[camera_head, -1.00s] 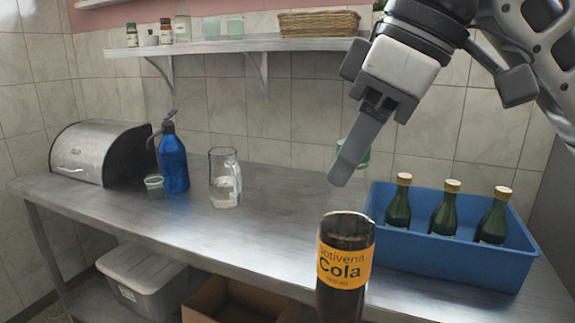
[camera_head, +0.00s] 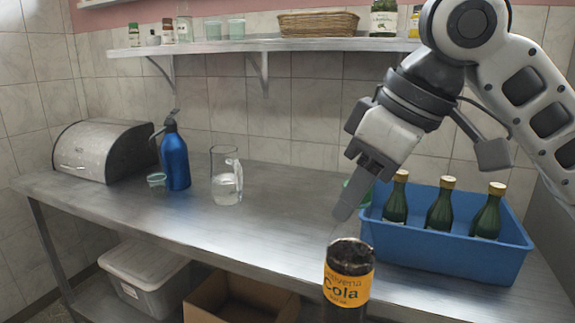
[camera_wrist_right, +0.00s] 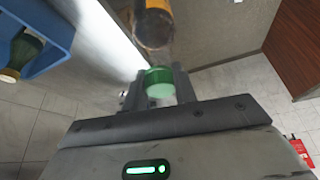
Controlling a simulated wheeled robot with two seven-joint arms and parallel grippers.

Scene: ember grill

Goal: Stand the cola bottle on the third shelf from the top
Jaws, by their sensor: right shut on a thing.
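The cola bottle (camera_head: 348,287) is clear with dark cola inside and an orange label. Its lower part is cut off at the bottom of the head view. My right gripper (camera_head: 345,212) comes down from the upper right, above the bottle. In the right wrist view the gripper (camera_wrist_right: 160,95) is shut on the green cap end, with the labelled body of the bottle (camera_wrist_right: 153,28) beyond the fingers. The bottle hangs nearly upright in front of the counter. A wall shelf (camera_head: 265,45) is above the counter; a higher shelf barely shows at the top left. My left gripper is out of view.
A lidded bin (camera_head: 150,280) and cardboard box (camera_head: 240,300) are below. The counter's middle is clear.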

